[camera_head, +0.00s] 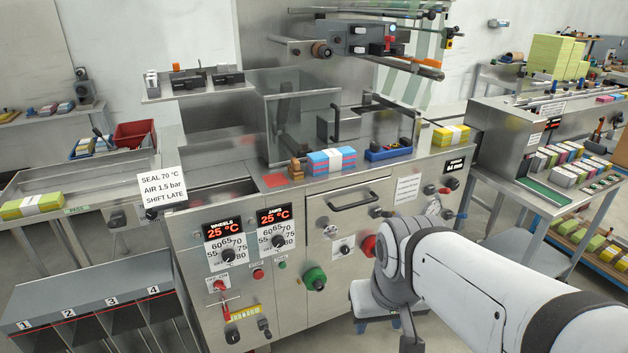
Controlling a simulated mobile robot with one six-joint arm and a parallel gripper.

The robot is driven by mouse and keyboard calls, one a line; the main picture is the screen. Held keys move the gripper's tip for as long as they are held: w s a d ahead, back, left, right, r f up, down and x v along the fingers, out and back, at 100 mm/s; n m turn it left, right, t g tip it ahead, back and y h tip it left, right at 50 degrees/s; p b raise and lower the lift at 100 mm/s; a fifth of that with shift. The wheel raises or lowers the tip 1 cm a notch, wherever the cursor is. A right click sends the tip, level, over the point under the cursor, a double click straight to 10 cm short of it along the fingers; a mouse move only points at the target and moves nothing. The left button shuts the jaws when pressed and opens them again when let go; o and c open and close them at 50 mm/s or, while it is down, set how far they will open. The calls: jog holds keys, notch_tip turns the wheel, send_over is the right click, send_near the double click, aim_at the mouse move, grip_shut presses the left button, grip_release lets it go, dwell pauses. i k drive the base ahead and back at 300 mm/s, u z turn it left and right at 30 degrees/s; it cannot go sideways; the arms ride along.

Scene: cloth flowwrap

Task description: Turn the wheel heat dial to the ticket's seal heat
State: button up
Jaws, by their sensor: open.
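The wheel heat dial (228,255) is a black knob on the left of the machine's front panel, under a WHEELS display (226,233) reading 25 °C. Its scale shows 55 to about 80; its pointer is too small to read. The ticket (162,194) reads SEAL 70 °C, AIR 1.5 bar, SHIFT LATE. The similar JAWS dial (278,241) is just right, under a display also reading 25 °C. My gripper (409,335) shows only in part, dark, below my arm's bend at the lower right. It is open, well right of the wheel dial and apart from it.
A green knob (315,279) and a red knob (369,246) stick out to the right. Numbered grey bins (90,300) stand at the lower left. The space before the dials looks clear.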

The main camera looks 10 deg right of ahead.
aim_at(229, 255)
jog(key=z, duration=1.5)
jog(key=k, duration=1.2)
jog(key=u, duration=2)
jog(key=i, duration=1)
